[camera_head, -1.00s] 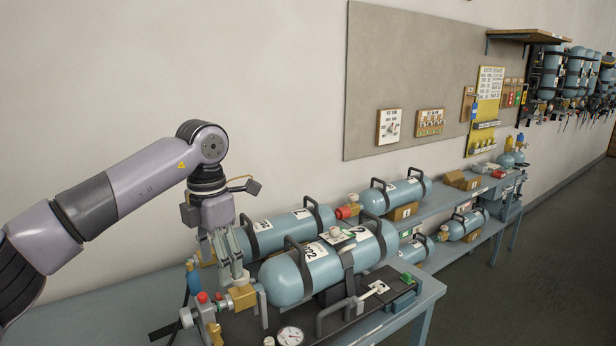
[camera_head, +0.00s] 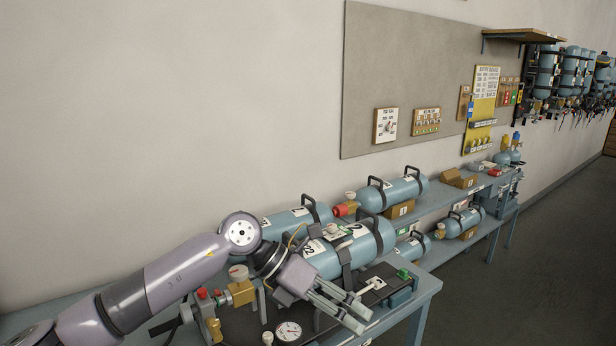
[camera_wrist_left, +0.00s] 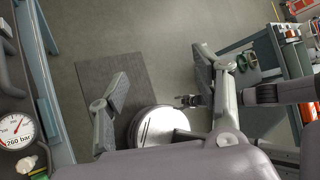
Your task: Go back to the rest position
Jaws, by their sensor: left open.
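My left gripper (camera_head: 345,311) is open and empty in the head view. It hangs over the front of the bench, in front of the large blue cylinder (camera_head: 375,243), with its fingers pointing right and down. In the left wrist view its two fingers (camera_wrist_left: 165,92) are spread apart with grey floor beyond them and nothing between them. My left arm comes in from the lower left, with its elbow bent in front of the cylinders and hiding part of them. My right gripper is not clearly seen in either view.
A brass valve (camera_head: 241,292) and a pressure gauge (camera_head: 288,331) are on the bench left of my gripper. The gauge also shows in the left wrist view (camera_wrist_left: 17,130). More cylinders (camera_head: 407,189) lie on the blue bench (camera_head: 425,289) behind. Floor is open at the right.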

